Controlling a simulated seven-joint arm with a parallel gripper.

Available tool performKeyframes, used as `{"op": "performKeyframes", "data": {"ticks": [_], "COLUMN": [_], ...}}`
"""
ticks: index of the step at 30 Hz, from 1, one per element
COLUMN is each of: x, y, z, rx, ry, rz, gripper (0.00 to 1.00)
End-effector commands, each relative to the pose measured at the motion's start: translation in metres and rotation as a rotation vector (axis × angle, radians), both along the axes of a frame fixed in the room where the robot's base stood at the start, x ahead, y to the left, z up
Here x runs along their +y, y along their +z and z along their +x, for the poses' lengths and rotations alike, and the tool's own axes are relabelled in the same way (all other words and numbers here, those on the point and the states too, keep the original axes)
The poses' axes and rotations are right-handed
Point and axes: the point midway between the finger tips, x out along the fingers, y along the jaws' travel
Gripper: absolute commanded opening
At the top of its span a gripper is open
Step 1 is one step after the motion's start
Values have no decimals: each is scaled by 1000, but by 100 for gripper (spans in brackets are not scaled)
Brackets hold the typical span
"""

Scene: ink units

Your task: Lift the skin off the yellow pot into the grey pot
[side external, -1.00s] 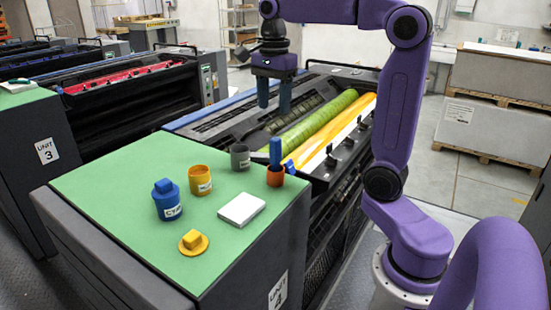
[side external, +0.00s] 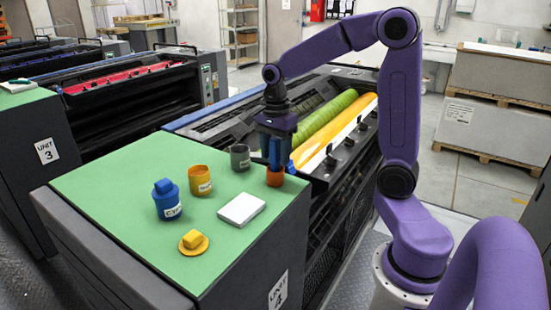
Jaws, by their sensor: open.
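The skin cannot be told apart at this size. The grey pot (side external: 240,158) stands open behind it to the right. A small orange-red holder (side external: 275,178) stands near the right edge; the blue-handled tool upright in it is now largely hidden by my gripper. My gripper (side external: 275,160) points down over the holder, its blue fingers open around or beside the handle; I cannot tell which. The yellow lid (side external: 193,242) lies near the front edge.
A blue cyan pot with its lid on (side external: 168,204) stands left of the yellow pot. A white pad (side external: 241,208) lies on the green top (side external: 110,190). The press rollers (side external: 325,122) lie behind.

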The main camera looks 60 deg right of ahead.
Motion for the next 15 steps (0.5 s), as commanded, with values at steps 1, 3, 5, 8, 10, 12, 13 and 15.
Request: {"op": "performKeyframes", "data": {"ticks": [1, 3, 5, 8, 10, 12, 13, 15], "x": [0, 0, 0, 0, 0, 0, 0, 0], "y": [-7, -12, -14, -15, -15, -15, -15, -15], "z": [0, 0, 0, 0, 0, 0, 0, 0], "rx": [3, 2, 1, 0, 0, -1, -1, -1], "ry": [-1, -1, -1, -1, -1, -1, -1, -1], "rz": [0, 1, 1, 1, 1, 1, 1, 1], "gripper": [53, 53, 53, 53, 53, 50, 40, 17]}}
